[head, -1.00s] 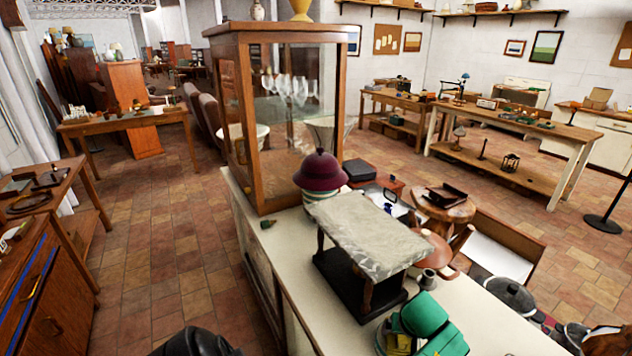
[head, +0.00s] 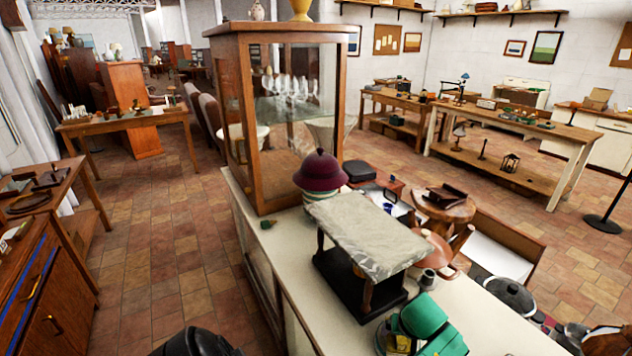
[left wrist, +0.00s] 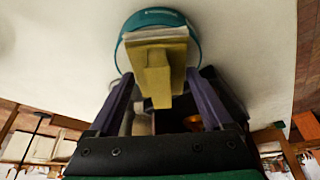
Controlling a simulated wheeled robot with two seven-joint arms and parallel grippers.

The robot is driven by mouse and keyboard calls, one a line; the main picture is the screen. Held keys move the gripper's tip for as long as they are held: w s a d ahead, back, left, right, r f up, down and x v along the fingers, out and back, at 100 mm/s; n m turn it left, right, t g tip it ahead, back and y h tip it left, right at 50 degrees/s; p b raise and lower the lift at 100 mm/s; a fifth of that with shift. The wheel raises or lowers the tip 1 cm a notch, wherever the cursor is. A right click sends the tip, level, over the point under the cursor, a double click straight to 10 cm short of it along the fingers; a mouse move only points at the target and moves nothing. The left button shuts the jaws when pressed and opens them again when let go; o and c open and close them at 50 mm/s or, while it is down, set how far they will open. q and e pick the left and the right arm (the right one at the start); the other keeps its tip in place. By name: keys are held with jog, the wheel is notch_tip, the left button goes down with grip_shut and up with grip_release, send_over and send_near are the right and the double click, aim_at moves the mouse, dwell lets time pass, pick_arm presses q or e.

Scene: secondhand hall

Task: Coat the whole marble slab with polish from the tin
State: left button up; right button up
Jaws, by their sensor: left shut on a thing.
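The marble slab (head: 368,232), pale grey-green with lighter veins, lies flat on a dark low stand (head: 362,292) on the counter. In the left wrist view my left gripper (left wrist: 155,95) is shut on the narrow handle of a yellowish applicator pad (left wrist: 157,52). The pad is in front of a round teal tin (left wrist: 152,18) on the white surface; I cannot tell whether it touches the polish. In the head view a green casing (head: 424,315), apparently my left gripper's, is in front of the slab, with yellow below it. My right gripper is not in view.
A brown pot (head: 432,248) and a small dark cup (head: 427,279) are close on the right.

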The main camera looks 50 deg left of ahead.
pick_arm(q)
jog(key=shift+w+d+r, duration=0.1)
jog(key=shift+r, duration=3)
notch_tip(320, 180, down, 6)
jog(key=shift+f, duration=0.1)
jog(key=shift+r, duration=0.2)
